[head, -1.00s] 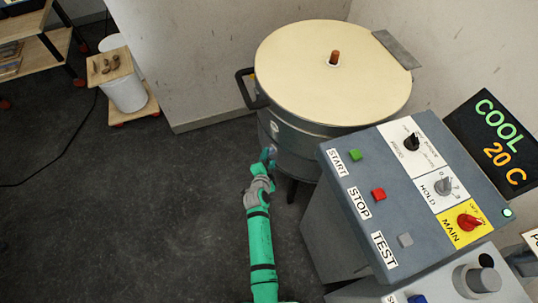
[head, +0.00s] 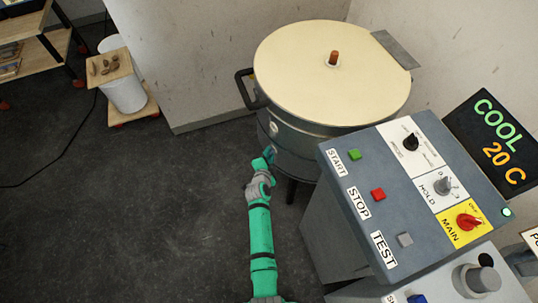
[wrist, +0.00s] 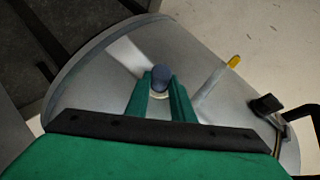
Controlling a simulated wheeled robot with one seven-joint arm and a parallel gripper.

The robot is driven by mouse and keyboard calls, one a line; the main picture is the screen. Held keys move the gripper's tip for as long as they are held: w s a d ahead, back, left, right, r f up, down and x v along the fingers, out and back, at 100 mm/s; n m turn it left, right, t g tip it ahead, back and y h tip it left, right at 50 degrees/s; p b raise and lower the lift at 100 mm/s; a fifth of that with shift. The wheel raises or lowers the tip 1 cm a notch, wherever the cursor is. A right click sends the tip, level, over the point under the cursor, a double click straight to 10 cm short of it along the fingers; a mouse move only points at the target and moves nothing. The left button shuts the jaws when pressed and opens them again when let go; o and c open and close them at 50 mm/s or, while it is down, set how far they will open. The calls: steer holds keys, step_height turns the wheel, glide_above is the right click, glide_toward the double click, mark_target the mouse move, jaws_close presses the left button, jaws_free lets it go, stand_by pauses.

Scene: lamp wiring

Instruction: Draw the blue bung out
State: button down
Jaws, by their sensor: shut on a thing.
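The blue bung (wrist: 160,76) shows between the two green fingertips of my gripper (wrist: 160,92) in the wrist view. The gripper is shut on it. A pale ring (wrist: 159,95) shows just below the bung in that view. The grey metal drum wall (wrist: 95,85) lies behind. In the head view my gripper (head: 268,155) is at the lower left side of the round drum (head: 310,145). The bung is too small and covered there to make out clearly. I cannot tell how far the bung sits in the wall.
A cream lid (head: 310,85) with a brown knob covers the drum. A black handle (head: 247,90) sticks out left above my gripper. The grey control console (head: 330,215) stands close on the right. A yellow-tipped piece (wrist: 234,62) shows in the wrist view.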

steer(key=shift+s+a, duration=0.5)
stand_by(0.8)
steer(key=s+a, duration=0.6)
steer(key=a, duration=0.1)
steer(key=shift+a, duration=0.15)
stand_by(1.5)
steer(key=shift+r, duration=0.1)
